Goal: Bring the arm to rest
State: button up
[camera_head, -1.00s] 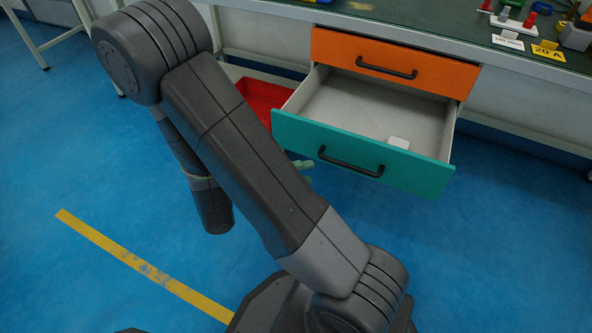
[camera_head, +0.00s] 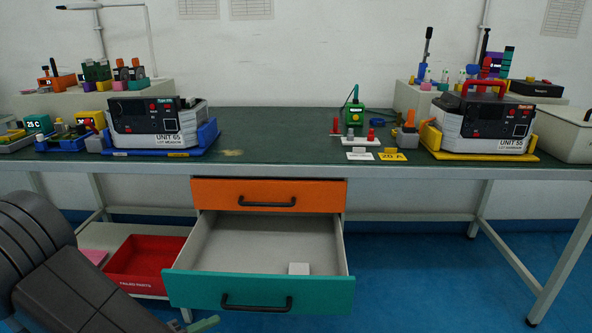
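My dark grey arm (camera_head: 75,285) is in the lower left of the head view, folded and cut off by the left and bottom edges. A small pale green piece at the bottom edge, just in front of the teal drawer, looks like a fingertip of my gripper (camera_head: 203,324). The rest of the gripper is hidden behind the arm or out of frame, so its opening and any hold do not show. The teal drawer (camera_head: 190,288) stands pulled open, with a small white block (camera_head: 299,269) inside. The orange drawer (camera_head: 320,197) above it is shut.
A red bin (camera_head: 140,285) sits on a low shelf beside the open drawer. The green workbench (camera_head: 270,150) carries UNIT 65 (camera_head: 150,120) on a blue tray and UNIT 55 (camera_head: 490,120) on a yellow tray. Blue floor (camera_head: 420,290) is clear at the right.

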aim_at(254, 307)
jog(key=b+x, duration=0.3)
jog(key=x, duration=0.9)
dwell(0.3)
